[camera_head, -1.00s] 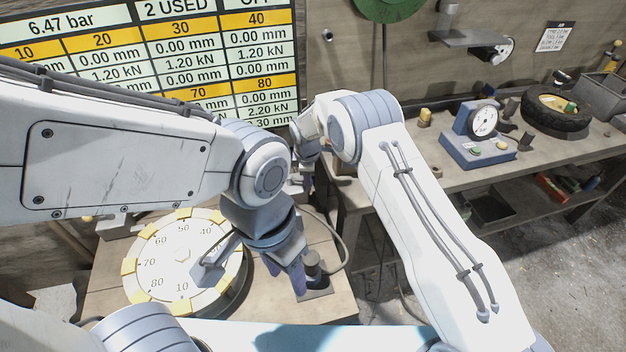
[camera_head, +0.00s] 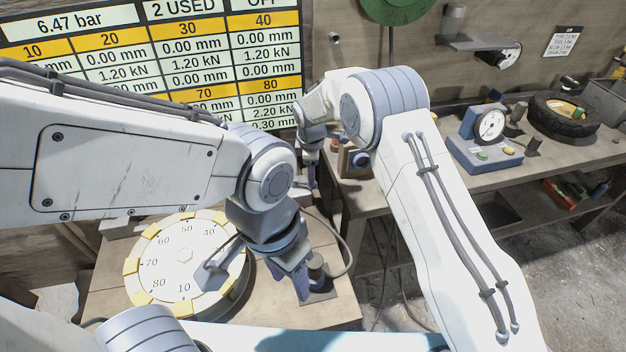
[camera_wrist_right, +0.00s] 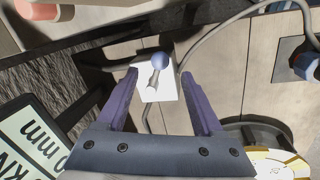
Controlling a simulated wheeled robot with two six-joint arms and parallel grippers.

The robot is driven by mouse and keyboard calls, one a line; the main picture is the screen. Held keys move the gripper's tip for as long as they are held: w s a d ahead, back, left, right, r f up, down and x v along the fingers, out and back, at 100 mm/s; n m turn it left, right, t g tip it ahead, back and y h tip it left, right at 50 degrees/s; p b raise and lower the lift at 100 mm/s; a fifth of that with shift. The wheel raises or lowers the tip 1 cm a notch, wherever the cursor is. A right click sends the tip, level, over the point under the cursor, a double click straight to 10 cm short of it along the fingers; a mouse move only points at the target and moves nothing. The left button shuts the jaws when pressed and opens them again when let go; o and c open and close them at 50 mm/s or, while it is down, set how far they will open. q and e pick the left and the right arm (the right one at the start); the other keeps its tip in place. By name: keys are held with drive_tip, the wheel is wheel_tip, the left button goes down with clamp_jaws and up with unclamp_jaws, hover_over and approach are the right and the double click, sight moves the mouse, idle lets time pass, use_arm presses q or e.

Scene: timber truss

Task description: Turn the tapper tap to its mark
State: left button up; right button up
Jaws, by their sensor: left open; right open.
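In the right wrist view a small lever with a blue ball end (camera_wrist_right: 159,63) stands on a white plate (camera_wrist_right: 157,84); it looks like the tap. It lies ahead of my right gripper (camera_wrist_right: 158,75), between the lines of its two purple fingers. The fingers are open and empty, and the lever appears beyond their tips. I cannot make out a mark. My left gripper (camera_head: 290,284) is open beside a dark knobbed fitting (camera_head: 317,266) on the low bench.
A round numbered dial (camera_head: 160,258) with yellow tabs sits on the low wooden bench (camera_head: 338,312). A cable (camera_head: 345,240) loops behind the fitting. A readout board (camera_head: 150,60) stands behind. The right workbench (camera_head: 470,180) carries a blue gauge box (camera_head: 487,150) and a tyre (camera_head: 563,115).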

drive_tip(key=shift+s+r, duration=0.25)
drive_tip(key=shift+r, duration=0.8)
drive_tip(key=shift+s+r, duration=0.2)
drive_tip(key=shift+r, duration=0.85)
